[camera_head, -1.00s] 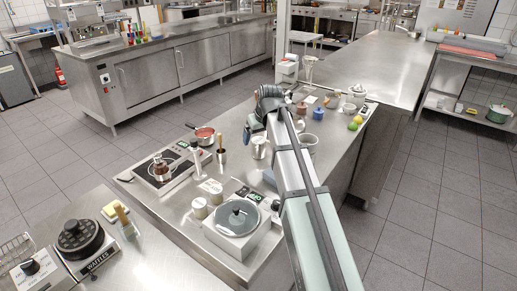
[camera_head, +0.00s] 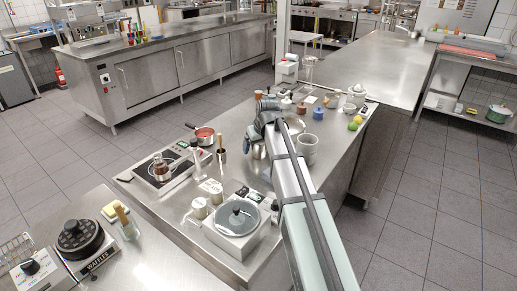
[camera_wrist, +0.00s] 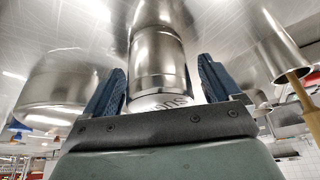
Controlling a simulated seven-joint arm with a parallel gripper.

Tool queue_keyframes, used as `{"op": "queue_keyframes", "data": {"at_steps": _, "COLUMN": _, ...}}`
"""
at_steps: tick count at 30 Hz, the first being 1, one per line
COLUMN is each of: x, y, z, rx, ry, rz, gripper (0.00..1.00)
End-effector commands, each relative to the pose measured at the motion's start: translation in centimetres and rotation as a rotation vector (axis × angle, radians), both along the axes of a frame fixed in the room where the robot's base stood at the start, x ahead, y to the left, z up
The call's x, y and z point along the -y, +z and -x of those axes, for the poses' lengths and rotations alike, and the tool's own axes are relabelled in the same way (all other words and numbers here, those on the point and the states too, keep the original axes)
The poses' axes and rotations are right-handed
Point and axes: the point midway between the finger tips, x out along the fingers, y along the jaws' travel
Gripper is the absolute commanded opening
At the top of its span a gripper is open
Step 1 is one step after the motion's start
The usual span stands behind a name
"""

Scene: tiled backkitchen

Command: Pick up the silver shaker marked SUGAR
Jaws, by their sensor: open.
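The silver shaker (camera_wrist: 158,60) stands between my fingers in the wrist view. It is a shiny metal cylinder with a pale label bearing partly visible dark letters. My gripper (camera_wrist: 161,72) is open, one blue-grey finger on each side of the shaker; I cannot tell whether either touches it. In the head view my gripper (camera_head: 262,122) is over the counter's middle, and the shaker (camera_head: 259,151) shows only partly below it.
A metal cup with a wooden-handled tool (camera_head: 221,152) stands left of the shaker. A grey pot (camera_head: 307,150) stands to the right, close to my arm. A round-topped scale (camera_head: 237,217) and two pale canisters are nearer. Jars and fruit crowd the far end.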

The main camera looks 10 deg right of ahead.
Motion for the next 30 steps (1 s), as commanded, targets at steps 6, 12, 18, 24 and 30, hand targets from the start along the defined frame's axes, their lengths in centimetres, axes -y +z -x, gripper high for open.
{"op": "queue_keyframes", "data": {"at_steps": 6, "x": 0.01, "y": 0.02, "z": 0.02, "rx": 0.0, "ry": 0.0, "rz": 0.0, "gripper": 0.76}}
{"op": "queue_keyframes", "data": {"at_steps": 12, "x": 0.01, "y": 0.03, "z": 0.02, "rx": -0.001, "ry": 0.0, "rz": 0.0, "gripper": 0.57}}
{"op": "queue_keyframes", "data": {"at_steps": 18, "x": 0.0, "y": 0.03, "z": 0.03, "rx": -0.001, "ry": 0.0, "rz": 0.0, "gripper": 0.38}}
{"op": "queue_keyframes", "data": {"at_steps": 24, "x": 0.0, "y": 0.06, "z": 0.02, "rx": 0.0, "ry": 0.0, "rz": 0.0, "gripper": 0.29}}
{"op": "queue_keyframes", "data": {"at_steps": 30, "x": 0.0, "y": 0.47, "z": -0.01, "rx": 0.0, "ry": 0.0, "rz": 0.0, "gripper": 0.29}}
